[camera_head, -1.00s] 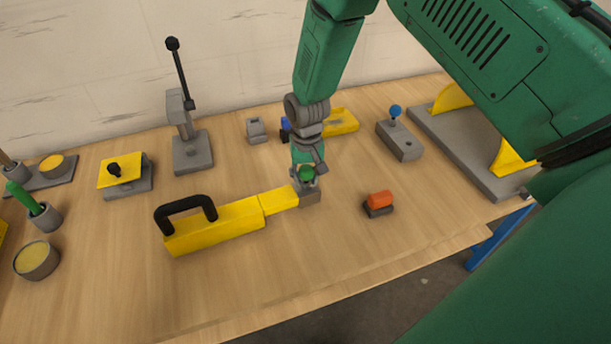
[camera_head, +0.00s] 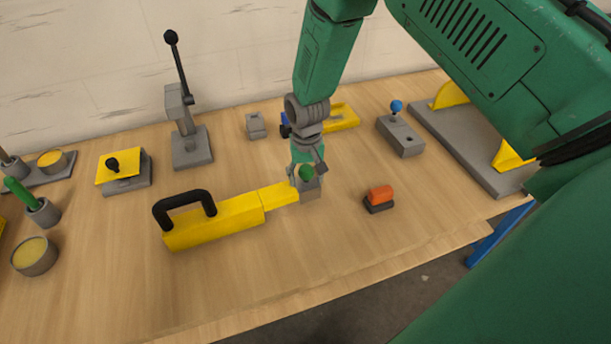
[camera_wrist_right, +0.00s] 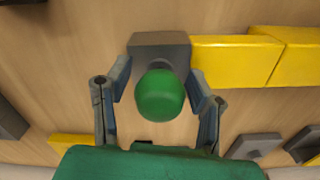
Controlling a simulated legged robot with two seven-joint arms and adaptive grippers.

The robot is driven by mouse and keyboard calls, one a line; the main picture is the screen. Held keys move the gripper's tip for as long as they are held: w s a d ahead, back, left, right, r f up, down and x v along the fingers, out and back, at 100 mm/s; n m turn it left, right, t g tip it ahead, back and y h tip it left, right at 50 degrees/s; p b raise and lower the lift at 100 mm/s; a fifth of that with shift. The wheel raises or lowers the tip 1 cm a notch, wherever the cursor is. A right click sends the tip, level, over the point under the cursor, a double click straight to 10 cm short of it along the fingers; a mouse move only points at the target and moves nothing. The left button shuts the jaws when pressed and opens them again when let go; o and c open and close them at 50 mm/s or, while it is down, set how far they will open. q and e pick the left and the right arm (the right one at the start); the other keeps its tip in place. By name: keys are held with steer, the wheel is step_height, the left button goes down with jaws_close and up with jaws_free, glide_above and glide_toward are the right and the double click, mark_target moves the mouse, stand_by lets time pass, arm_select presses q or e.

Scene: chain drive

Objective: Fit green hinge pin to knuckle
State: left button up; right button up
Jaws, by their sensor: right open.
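The green hinge pin (camera_head: 306,173) shows its round green head at the grey knuckle block (camera_head: 311,192). In the right wrist view the head (camera_wrist_right: 160,97) lies in front of the near side of the grey knuckle (camera_wrist_right: 160,48); its shank is hidden, so I cannot tell how deep it sits. My right gripper (camera_wrist_right: 163,84) is open, with one finger on each side of the head and narrow gaps showing. In the head view the right gripper (camera_head: 308,168) points down over the knuckle. The knuckle adjoins the end of a yellow bar (camera_head: 230,222). My left gripper is not in view.
The yellow bar carries a black handle (camera_head: 185,203). An orange-topped block (camera_head: 379,198) stands right of the knuckle. A lever stand (camera_head: 190,148), a blue-knobbed block (camera_head: 402,138) and a yellow tray (camera_head: 343,118) stand farther back. The table front is clear.

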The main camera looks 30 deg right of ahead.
steer(key=shift+r, duration=0.55)
step_height(320, 180, up, 11)
steer(key=shift+f, duration=0.1)
steer(key=shift+f, duration=0.1)
